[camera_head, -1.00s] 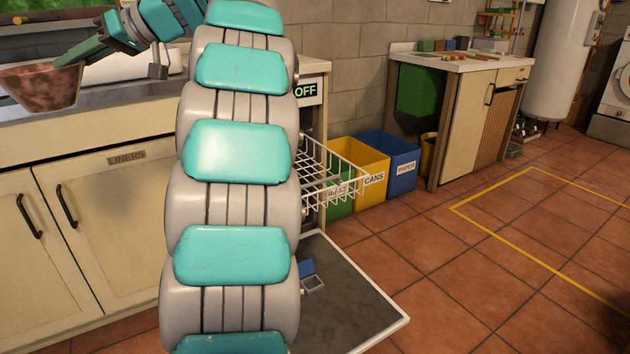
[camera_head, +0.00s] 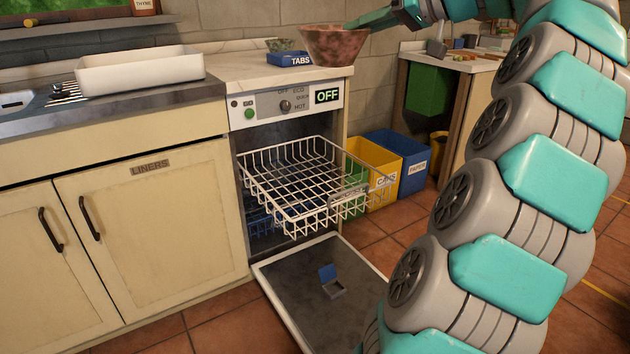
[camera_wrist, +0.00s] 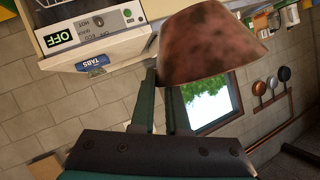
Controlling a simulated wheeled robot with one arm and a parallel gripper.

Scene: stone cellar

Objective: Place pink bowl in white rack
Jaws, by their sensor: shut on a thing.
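The pink bowl (camera_head: 333,46) is a mottled reddish-pink bowl, upright in the air in front of the counter's right end in the head view. My gripper (camera_head: 368,20) is shut on its rim from the right. In the wrist view the bowl (camera_wrist: 205,48) sits at the fingertips (camera_wrist: 168,82) of my gripper. The white rack (camera_head: 300,165) is a wire basket pulled out of the open dishwasher, lower than the bowl. It looks empty. My arm fills the right side of the head view.
The dishwasher door (camera_head: 325,285) lies folded down, with a small blue open dispenser (camera_head: 330,280) on it. A blue TABS box (camera_head: 289,59) and a small greenish bowl (camera_head: 285,45) stand on the counter. Yellow (camera_head: 374,165) and blue (camera_head: 405,158) bins stand right of the dishwasher.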

